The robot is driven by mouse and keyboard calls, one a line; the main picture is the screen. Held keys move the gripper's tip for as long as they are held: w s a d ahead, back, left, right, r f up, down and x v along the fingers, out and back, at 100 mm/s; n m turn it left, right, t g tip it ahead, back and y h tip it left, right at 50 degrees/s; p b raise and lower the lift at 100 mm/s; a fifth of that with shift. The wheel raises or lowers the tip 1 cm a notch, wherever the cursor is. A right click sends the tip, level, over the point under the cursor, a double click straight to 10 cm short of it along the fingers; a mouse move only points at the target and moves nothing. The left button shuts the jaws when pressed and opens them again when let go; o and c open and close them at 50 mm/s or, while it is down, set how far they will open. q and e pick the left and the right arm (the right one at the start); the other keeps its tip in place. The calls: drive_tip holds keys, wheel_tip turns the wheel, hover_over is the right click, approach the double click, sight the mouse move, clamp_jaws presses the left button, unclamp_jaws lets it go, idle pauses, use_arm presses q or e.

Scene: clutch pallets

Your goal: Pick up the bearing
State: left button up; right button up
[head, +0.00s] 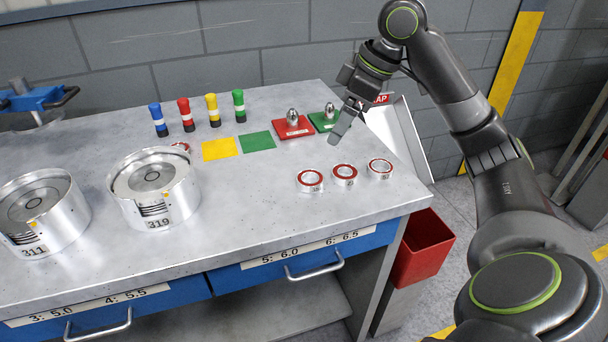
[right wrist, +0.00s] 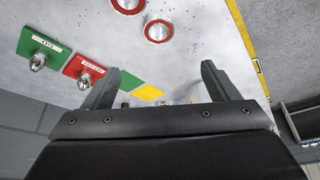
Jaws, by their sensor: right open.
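Three ring-shaped bearings with red faces lie in a row near the table's front right: a left one (head: 310,188), a middle one (head: 345,183) and a right one (head: 380,175). Another similar ring (head: 181,147) is partly hidden behind the pallet marked 319. My right gripper (head: 345,124) is above the table, behind the row and apart from it. In the right wrist view its two fingers (right wrist: 164,76) are spread and empty, with one bearing (right wrist: 158,41) beyond them and another (right wrist: 128,10) cut by the top edge. My left gripper is out of view.
Metal pallets marked 311 (head: 34,240) and 319 (head: 180,209) stand on the left of the table. Red (head: 281,134) and green (head: 318,125) bases with metal knobs stand near my right gripper. A red bin (head: 424,252) hangs at the right side. The table's front middle is clear.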

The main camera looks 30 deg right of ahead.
approach(314, 172)
drive_tip(key=s+a+r, duration=0.1)
drive_tip(key=s+a, duration=0.1)
drive_tip(key=x, duration=0.4)
drive_tip(key=shift+w+d+b, duration=0.1)
drive_tip(key=shift+w+b, duration=0.05)
drive_tip(key=shift+b, duration=0.2)
drive_tip(key=shift+f, duration=0.25)
drive_tip(key=x, duration=0.4)
drive_tip(key=shift+w+d+f, duration=0.15)
drive_tip(key=shift+w+f, duration=0.05)
drive_tip(key=shift+f, duration=0.1)
drive_tip(key=shift+w+f, duration=0.1)
drive_tip(key=shift+f, duration=0.05)
drive_tip(key=shift+c, duration=0.5)
drive_tip(key=c, duration=1)
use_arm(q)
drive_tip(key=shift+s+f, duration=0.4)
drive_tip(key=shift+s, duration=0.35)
use_arm(e)
drive_tip(key=shift+c, duration=0.5)
